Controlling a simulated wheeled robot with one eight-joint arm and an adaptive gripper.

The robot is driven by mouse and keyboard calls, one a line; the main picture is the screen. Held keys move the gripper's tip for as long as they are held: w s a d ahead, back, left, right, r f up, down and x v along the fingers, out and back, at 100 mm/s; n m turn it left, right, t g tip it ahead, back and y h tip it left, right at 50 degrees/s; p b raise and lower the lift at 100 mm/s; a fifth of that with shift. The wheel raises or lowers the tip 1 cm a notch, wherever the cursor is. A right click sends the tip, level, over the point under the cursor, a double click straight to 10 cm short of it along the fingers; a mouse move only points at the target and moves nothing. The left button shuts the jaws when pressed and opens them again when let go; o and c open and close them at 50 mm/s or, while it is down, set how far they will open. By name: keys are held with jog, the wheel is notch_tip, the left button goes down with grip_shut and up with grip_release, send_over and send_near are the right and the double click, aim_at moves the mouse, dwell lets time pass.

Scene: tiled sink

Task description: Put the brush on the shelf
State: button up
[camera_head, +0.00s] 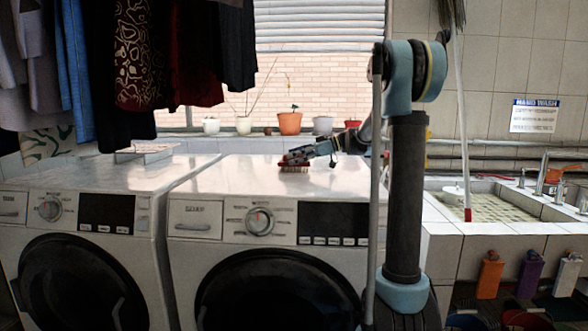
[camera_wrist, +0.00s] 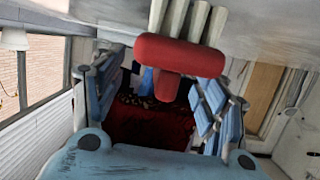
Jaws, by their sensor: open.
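The brush (camera_head: 295,168) has a red body and pale bristles. It rests bristles down on top of the right washing machine (camera_head: 240,178). My gripper (camera_head: 308,153) reaches in low from the right, right at the brush. In the wrist view the red brush (camera_wrist: 180,52) lies just ahead of the open fingers of my gripper (camera_wrist: 148,75). Its short red stub points back between the fingers, with visible room on the left. I cannot tell whether a finger touches it. A low whitish rack (camera_head: 147,152) stands on the left washing machine; I cannot tell whether it is the shelf.
Potted plants (camera_head: 289,122) line the window sill behind the machines. Clothes (camera_head: 140,50) hang above the left machine. A tiled sink (camera_head: 485,205) with taps is at the right. Bottles (camera_head: 490,275) stand below it. Most of the right machine's top is clear.

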jog(key=shift+a, duration=0.2)
jog(key=shift+c, duration=0.3)
jog(key=c, duration=1.3)
jog(key=shift+o, duration=0.2)
notch_tip(320, 180, up, 10)
